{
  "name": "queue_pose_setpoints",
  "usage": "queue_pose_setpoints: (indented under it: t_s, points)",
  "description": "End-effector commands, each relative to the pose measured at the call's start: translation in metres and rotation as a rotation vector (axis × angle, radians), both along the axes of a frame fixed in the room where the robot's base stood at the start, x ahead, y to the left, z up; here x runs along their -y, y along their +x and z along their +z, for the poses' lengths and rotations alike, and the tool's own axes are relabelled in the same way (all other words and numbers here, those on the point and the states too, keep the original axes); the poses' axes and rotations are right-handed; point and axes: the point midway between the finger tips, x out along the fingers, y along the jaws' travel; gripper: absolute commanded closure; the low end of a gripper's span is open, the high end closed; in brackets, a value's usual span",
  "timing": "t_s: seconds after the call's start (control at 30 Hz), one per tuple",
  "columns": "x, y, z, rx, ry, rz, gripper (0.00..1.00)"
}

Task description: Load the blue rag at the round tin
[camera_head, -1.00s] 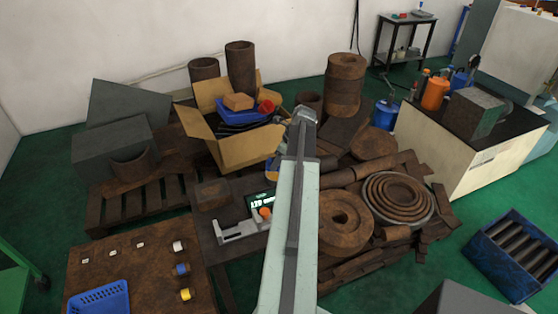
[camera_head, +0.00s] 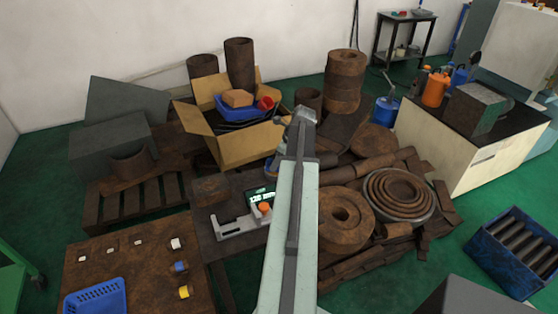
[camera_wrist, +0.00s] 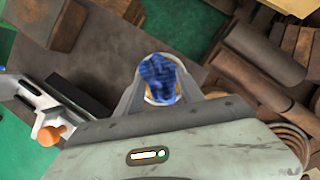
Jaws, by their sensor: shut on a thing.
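The blue rag (camera_wrist: 158,76) shows in the wrist view as a crumpled dark-blue cloth between the fingertips of my gripper (camera_wrist: 160,88). My gripper is shut on it. The round tin (camera_wrist: 148,97) shows as a pale, yellowish rim around and beneath the rag. I cannot tell how deep the rag sits in the tin or whether it touches the bottom. In the head view my arm hides the gripper and the rag. Only a small blue and yellowish edge of the tin (camera_head: 270,170) shows left of the arm.
A caliper-like tool with an orange knob (camera_wrist: 48,135) lies left of the gripper on the dark table. A brown block (camera_head: 211,191) stands beyond it. A cardboard box (camera_head: 240,146) is behind. Rusty rings (camera_head: 398,197) and cylinders crowd the right side.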

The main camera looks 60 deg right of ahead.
Motion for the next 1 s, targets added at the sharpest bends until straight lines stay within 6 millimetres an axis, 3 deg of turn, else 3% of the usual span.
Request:
queue_pose_setpoints:
  t_s: [1.0]
  points:
    - [-0.0008, 0.0011, -0.0083, 0.0, 0.0, 0.002, 0.88]
